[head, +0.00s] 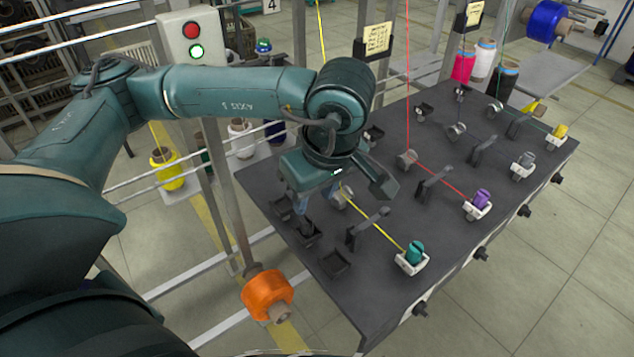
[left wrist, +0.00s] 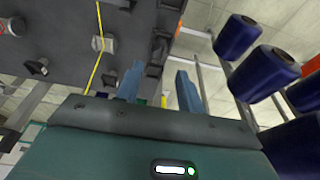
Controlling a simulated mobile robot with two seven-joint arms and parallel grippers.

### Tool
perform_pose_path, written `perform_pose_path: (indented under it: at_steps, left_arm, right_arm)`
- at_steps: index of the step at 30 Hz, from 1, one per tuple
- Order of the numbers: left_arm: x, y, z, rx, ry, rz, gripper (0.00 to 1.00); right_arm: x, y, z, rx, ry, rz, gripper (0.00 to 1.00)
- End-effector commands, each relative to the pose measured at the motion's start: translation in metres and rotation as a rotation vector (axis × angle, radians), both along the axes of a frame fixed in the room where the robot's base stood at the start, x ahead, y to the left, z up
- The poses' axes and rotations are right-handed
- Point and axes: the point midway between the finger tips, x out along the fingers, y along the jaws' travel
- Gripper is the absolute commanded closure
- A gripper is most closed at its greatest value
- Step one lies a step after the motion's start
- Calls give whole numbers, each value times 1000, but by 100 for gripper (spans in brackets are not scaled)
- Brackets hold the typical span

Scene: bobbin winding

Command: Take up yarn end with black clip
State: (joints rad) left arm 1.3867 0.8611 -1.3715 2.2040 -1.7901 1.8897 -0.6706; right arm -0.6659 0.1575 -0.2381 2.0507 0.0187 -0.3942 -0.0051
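My left gripper (head: 302,213) hangs over the left side of the dark table (head: 290,182), near several small black trays. In the left wrist view its two blue fingers (left wrist: 160,74) stand apart with nothing held between them. A yellow yarn (head: 378,230) runs from a grey round guide (head: 343,197) past a black lever (head: 366,229) to a teal piece (head: 415,252) in a white holder. The yarn also shows in the left wrist view (left wrist: 99,43). I cannot make out a black clip for certain; the small black tray (head: 335,263) looks empty. My right gripper is not in view.
A red yarn (head: 445,180) runs to a purple piece (head: 481,200) in another holder. An orange spool (head: 267,293) sticks out below the table's left edge. A control box (head: 193,38) and metal rails stand behind my left arm. Floor at the right is clear.

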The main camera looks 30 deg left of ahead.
Motion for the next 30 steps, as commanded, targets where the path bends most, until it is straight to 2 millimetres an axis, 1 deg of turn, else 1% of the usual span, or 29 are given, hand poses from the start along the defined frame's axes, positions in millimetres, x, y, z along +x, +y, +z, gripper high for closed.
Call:
perform_pose_path:
  at_steps: [1,2,9,10,15,21,30]
  left_arm:
    - [0,2,-9,0,2,1,62]
    - [0,2,-13,-1,2,1,62]
    - [3,10,-44,-1,3,1,62]
    - [4,10,-52,-2,1,1,62]
    - [6,14,-68,-3,1,1,62]
    - [7,17,-77,-3,1,1,62]
    - [7,18,-76,-2,2,1,62]
  right_arm:
    - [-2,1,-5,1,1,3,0]
    - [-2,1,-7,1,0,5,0]
    - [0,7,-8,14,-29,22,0]
    - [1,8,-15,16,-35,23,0]
    - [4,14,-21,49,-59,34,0]
    - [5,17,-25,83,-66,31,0]
    - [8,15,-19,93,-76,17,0]
